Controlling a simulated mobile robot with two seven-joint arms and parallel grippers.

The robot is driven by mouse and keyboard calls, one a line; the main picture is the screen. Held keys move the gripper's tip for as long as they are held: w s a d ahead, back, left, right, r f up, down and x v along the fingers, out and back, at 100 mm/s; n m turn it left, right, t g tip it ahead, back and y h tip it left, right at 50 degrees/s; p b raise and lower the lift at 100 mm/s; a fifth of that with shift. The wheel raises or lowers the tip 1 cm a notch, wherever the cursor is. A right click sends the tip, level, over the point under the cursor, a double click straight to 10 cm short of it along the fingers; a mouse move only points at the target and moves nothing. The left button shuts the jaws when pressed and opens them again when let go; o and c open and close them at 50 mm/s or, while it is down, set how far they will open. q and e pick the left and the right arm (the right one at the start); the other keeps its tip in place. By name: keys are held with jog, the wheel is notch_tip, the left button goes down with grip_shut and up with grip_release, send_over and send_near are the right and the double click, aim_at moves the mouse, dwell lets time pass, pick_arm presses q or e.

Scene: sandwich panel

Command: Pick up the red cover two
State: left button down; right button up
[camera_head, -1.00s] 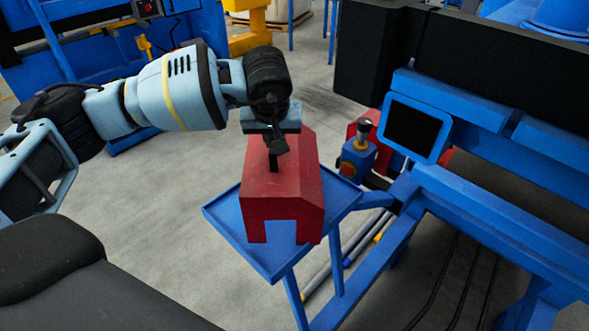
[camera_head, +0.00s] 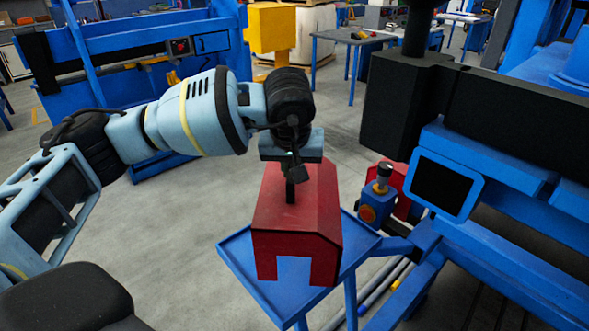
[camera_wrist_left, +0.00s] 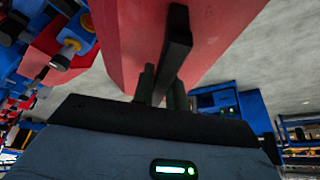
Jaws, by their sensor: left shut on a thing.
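The red cover (camera_head: 293,225) is a boxy red piece with a notch in its front lower edge and a black handle on top. It is over the blue tray stand (camera_head: 233,252) in the head view; whether its underside touches the tray is hard to tell. My left gripper (camera_head: 290,186) is above the cover, shut on its handle. In the left wrist view the black handle bar (camera_wrist_left: 174,50) runs between the fingers (camera_wrist_left: 160,88), with the red cover (camera_wrist_left: 130,35) filling the upper part. My right gripper is not in view.
A blue machine frame with a dark screen (camera_head: 443,188) stands close to the right of the tray. A blue and red fitting (camera_head: 375,203) sits behind the tray. Open grey floor (camera_head: 180,235) lies to the left. A blue table (camera_head: 375,40) stands farther back.

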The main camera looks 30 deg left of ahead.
pick_arm(q)
jog(key=s+d, duration=0.1)
jog(key=s, duration=0.3)
jog(key=s+d+r, duration=0.1)
jog(key=s, duration=0.3)
jog(key=s+d+b, duration=0.1)
jog(key=s, duration=0.3)
jog(key=shift+s+d+r, duration=0.1)
jog(key=shift+s+r, duration=0.15)
jog(key=shift+s, duration=0.15)
jog(key=shift+s+d+r, duration=0.1)
jog(key=shift+s+d, duration=0.05)
jog(key=shift+s, duration=0.65)
jog(key=shift+d, duration=0.1)
